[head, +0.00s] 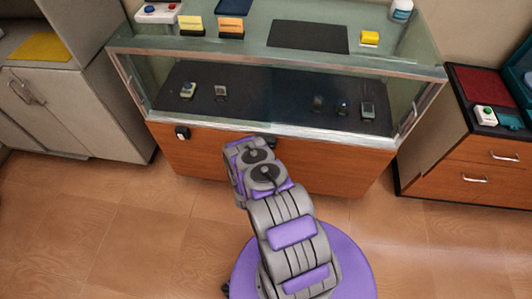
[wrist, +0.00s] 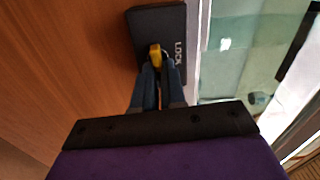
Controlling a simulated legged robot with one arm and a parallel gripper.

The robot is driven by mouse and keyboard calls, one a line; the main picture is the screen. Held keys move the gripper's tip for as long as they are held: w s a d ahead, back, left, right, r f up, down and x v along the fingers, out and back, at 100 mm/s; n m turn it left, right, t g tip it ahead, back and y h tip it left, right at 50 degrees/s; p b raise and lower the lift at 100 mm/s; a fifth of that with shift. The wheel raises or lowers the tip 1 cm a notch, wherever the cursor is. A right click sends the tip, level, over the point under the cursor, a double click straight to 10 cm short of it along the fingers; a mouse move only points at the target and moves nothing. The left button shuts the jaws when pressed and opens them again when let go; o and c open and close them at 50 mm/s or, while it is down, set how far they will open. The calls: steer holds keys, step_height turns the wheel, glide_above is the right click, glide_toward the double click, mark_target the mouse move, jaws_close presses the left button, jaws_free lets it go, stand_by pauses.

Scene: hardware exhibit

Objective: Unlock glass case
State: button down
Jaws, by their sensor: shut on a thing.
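The glass case (head: 290,132) stands ahead, with a glass top and front over a wooden base. In the wrist view a black lock plate marked LOCK (wrist: 160,20) is fixed to the wood beside the case's metal edge. A yellow key (wrist: 155,54) sits at the lock. My gripper (wrist: 157,72) is shut on the yellow key. Whether the key is inside the keyhole cannot be told. In the head view my arm reaches the case's wooden front, and the gripper tip is mostly hidden by the arm.
A small black-and-white device (head: 182,133) is on the case's wooden front at left. A grey cabinet (head: 75,100) stands to the left and a wooden drawer unit (head: 465,160) to the right. Several small items lie inside and on the case. The floor in front is clear.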

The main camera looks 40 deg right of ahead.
steer(key=shift+s+f+m, duration=0.3)
steer(key=shift+f+m, duration=0.05)
steer(key=shift+m, duration=0.15)
steer(key=c, duration=1.4)
jaws_free()
steer(key=shift+o, duration=1)
steer(key=shift+w+r, duration=0.15)
